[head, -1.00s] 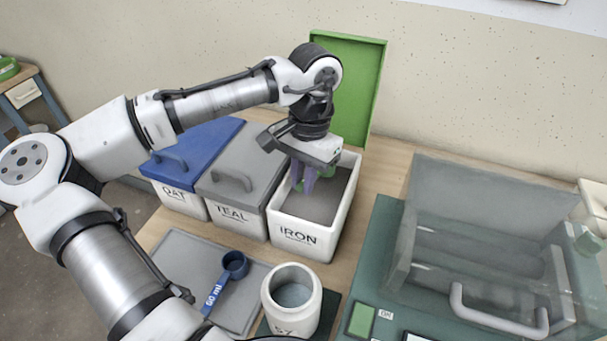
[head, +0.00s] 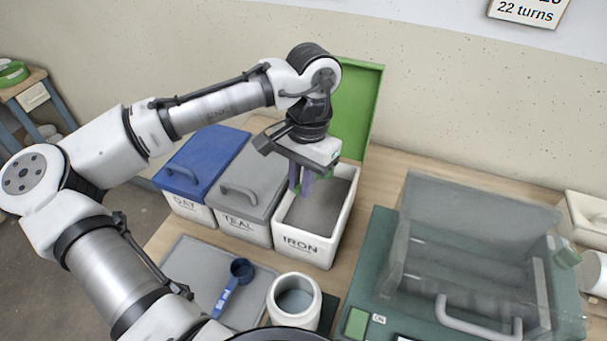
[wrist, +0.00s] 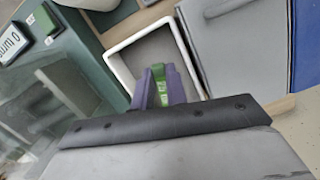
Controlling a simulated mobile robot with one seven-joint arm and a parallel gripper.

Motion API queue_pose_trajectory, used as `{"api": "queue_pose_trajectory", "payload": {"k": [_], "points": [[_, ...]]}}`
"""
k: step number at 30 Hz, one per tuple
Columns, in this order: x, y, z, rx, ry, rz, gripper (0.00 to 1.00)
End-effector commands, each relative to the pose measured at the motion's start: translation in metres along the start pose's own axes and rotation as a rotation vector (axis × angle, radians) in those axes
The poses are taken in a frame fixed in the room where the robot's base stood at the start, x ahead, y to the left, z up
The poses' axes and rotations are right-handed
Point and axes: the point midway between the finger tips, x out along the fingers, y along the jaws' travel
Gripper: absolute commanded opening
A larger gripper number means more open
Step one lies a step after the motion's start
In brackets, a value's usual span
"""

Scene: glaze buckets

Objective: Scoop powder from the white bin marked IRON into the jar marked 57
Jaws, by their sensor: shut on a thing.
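The white bin marked IRON (head: 305,247) stands open, with its green lid (head: 362,110) raised behind it and grey-brown powder (head: 325,205) inside. My gripper (head: 301,186) points down into the bin. In the wrist view my gripper's purple fingers (wrist: 161,85) are shut on a green handle (wrist: 159,76). The rest of the green tool is hidden, so I cannot tell whether it touches powder. The white jar (head: 294,317) stands open in front of the bin, with grey content (head: 295,301) inside. Its marking is now out of view.
Closed bins DAY (head: 185,208), with a blue lid, and TEAL (head: 238,228), with a grey lid, stand left of IRON. A clear-hooded green station (head: 380,275) stands on the right.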

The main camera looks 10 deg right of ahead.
Motion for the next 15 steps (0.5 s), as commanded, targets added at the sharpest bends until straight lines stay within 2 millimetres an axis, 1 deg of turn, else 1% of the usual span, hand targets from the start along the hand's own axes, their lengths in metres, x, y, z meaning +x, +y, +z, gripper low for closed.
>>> {"api": "queue_pose_trajectory", "payload": {"k": [3,15], "points": [[-0.006,0.001,0.008,-0.001,0.029,0.0,0.0],[-0.018,0.006,0.032,-0.001,0.113,0.0,0.0]]}}
